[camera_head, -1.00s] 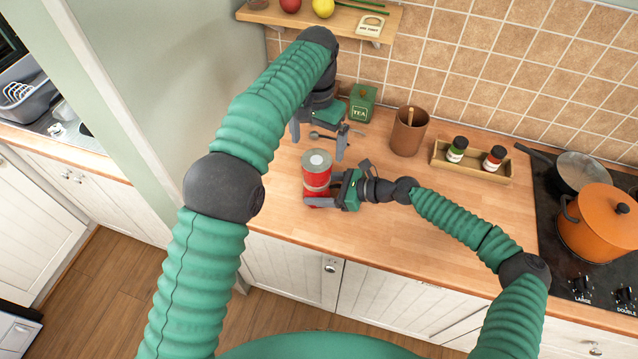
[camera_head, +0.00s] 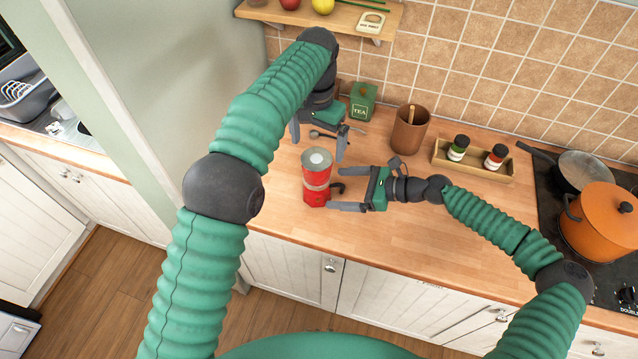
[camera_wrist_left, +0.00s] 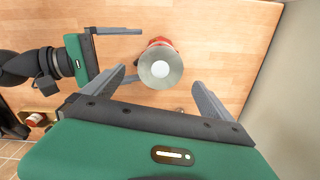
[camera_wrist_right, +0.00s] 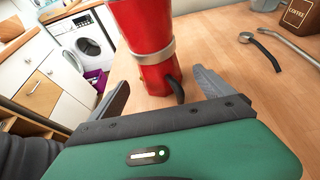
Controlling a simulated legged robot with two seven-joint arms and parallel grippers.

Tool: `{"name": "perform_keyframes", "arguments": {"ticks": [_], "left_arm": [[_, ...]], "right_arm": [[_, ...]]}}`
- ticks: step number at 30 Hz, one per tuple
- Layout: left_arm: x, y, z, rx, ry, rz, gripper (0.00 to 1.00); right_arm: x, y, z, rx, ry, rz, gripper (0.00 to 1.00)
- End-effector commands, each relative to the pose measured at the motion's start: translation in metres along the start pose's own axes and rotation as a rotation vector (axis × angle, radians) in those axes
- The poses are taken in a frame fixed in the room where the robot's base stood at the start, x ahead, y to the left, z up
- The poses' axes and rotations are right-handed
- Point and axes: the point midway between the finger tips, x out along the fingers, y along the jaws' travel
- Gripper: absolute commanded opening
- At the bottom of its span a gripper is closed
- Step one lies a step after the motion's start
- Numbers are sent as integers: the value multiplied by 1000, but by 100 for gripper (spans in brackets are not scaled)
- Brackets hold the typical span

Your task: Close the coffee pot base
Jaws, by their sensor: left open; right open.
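The red coffee pot (camera_head: 316,190) stands upright on the wooden counter, with a silver band around its middle, a pale round top and a dark handle low on its right side. It also shows from above in the left wrist view (camera_wrist_left: 161,66) and close up in the right wrist view (camera_wrist_right: 146,28). My left gripper (camera_head: 318,143) is open and empty, above and behind the pot. My right gripper (camera_head: 338,190) is open just right of the pot, its fingers pointing at it. I cannot tell whether the base is fully closed.
A spoon (camera_wrist_right: 262,50), a green tea tin (camera_head: 362,102) and a brown utensil pot (camera_head: 409,130) stand or lie behind. A wooden tray (camera_head: 480,172) holds two jars. An orange pot (camera_head: 595,222) is on the hob at right. The counter's front middle is clear.

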Motion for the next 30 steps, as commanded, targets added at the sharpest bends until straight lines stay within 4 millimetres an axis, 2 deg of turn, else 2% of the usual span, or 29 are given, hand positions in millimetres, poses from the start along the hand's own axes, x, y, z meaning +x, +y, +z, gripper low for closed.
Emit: {"name": "perform_keyframes", "arguments": {"ticks": [6,12,17,30], "left_arm": [[9,0,0,0,0,1,97],[12,-1,0,0,0,1,97],[12,-2,0,0,0,1,97],[11,-1,0,0,0,1,97]], "right_arm": [[-54,-2,-3,-1,4,-4,92],[-88,-1,-2,0,3,-2,92],[-96,-1,-1,1,1,1,92],[-97,-1,0,1,0,0,92]]}}
